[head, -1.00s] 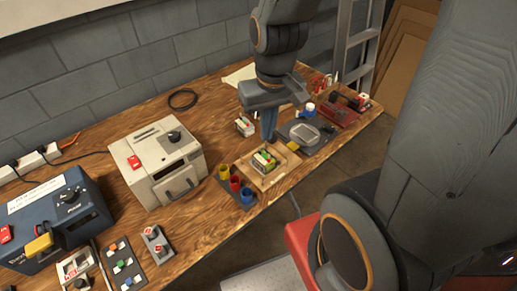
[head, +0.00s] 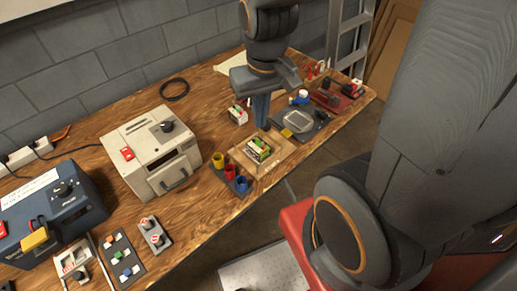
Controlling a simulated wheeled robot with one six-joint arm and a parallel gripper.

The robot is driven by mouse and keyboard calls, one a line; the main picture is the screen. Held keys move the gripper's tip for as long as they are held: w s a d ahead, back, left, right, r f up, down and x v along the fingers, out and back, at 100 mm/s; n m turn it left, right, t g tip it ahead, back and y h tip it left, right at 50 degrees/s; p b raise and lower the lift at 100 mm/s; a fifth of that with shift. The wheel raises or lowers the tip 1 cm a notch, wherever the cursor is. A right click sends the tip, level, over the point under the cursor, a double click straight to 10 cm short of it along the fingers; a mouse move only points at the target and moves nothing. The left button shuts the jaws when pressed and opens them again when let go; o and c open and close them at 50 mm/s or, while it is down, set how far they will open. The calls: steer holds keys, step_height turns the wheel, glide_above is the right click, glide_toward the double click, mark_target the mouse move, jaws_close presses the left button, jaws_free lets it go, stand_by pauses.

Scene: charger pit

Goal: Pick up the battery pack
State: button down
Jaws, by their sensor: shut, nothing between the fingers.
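The battery pack (head: 259,150), a small block with green and pale parts on top, sits in a shallow wooden tray (head: 268,165) near the table's front edge. My gripper (head: 262,124) points down just behind the pack in the picture. Its blue-grey fingers are together with nothing seen between them. I cannot tell how high the tips are or whether they touch the pack or tray.
Yellow, red and blue cups (head: 230,172) stand left of the tray. A small pale block (head: 238,113) is behind it. A grey dish (head: 298,121) lies to the right. A beige box (head: 150,153) stands at left. Bare wood (head: 205,208) lies in front.

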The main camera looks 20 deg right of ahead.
mark_target(259, 144)
steer(key=c, duration=2.5)
jaws_free()
